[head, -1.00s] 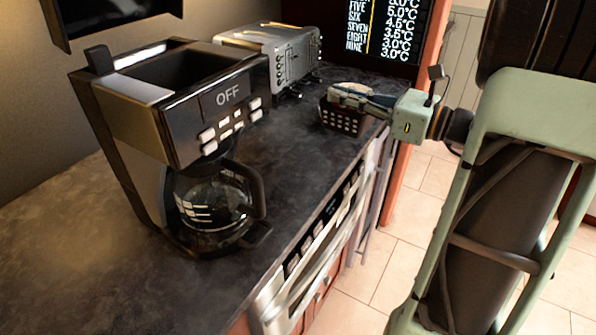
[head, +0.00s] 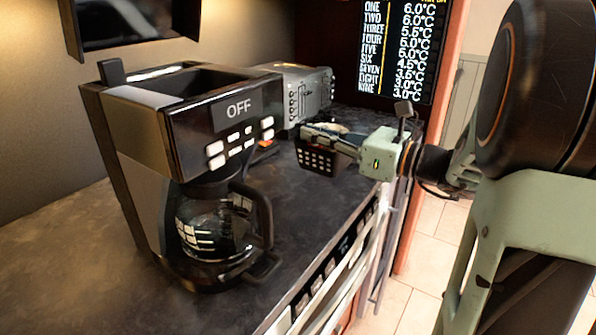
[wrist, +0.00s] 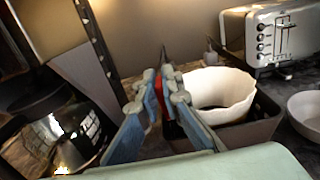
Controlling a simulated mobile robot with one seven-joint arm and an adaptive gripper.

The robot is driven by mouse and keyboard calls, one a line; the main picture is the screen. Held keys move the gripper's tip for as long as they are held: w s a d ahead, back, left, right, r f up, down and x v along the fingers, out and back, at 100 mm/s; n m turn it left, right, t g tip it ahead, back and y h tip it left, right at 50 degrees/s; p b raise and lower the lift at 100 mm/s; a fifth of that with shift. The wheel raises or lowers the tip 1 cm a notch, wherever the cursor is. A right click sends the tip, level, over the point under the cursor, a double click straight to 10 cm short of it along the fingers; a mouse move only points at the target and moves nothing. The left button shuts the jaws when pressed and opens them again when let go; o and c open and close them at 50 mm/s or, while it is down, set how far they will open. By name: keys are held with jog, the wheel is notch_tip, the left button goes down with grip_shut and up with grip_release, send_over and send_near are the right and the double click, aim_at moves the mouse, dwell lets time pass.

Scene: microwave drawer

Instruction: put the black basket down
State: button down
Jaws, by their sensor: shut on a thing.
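The black basket (head: 318,160) is a small dark container with rows of light holes, at the far part of the counter in the head view. In the wrist view its wall (wrist: 245,136) shows at the right, with a white bowl-like thing (wrist: 215,88) inside. My gripper (head: 308,131) reaches in from the right and is shut on the basket at its near rim. In the wrist view the fingertips (wrist: 160,82) are close together, with something red between them. I cannot tell whether the basket's bottom touches the counter.
A coffee maker (head: 165,125) with a glass pot stands on the dark counter (head: 110,235) at the left. A silver toaster (head: 303,97) stands behind the basket. A white bowl (wrist: 306,112) is right of the basket in the wrist view. The counter's front edge is below my arm.

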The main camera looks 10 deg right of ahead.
aim_at(303, 148)
jog(key=a+f, duration=0.1)
jog(key=w+a+f, duration=0.1)
jog(key=f, duration=0.1)
jog(key=shift+w+f+b, duration=0.2)
jog(key=shift+b, duration=0.15)
jog(key=f, duration=0.1)
jog(key=f+b, duration=0.1)
jog(key=f, duration=0.1)
jog(key=a+f, duration=0.1)
jog(key=shift+w+a+f, duration=0.1)
jog(key=shift+w+f, duration=0.15)
jog(key=shift+w, duration=0.15)
jog(key=shift+b, duration=0.3)
jog(key=shift+f, duration=0.2)
jog(key=c, duration=2.1)
grip_release()
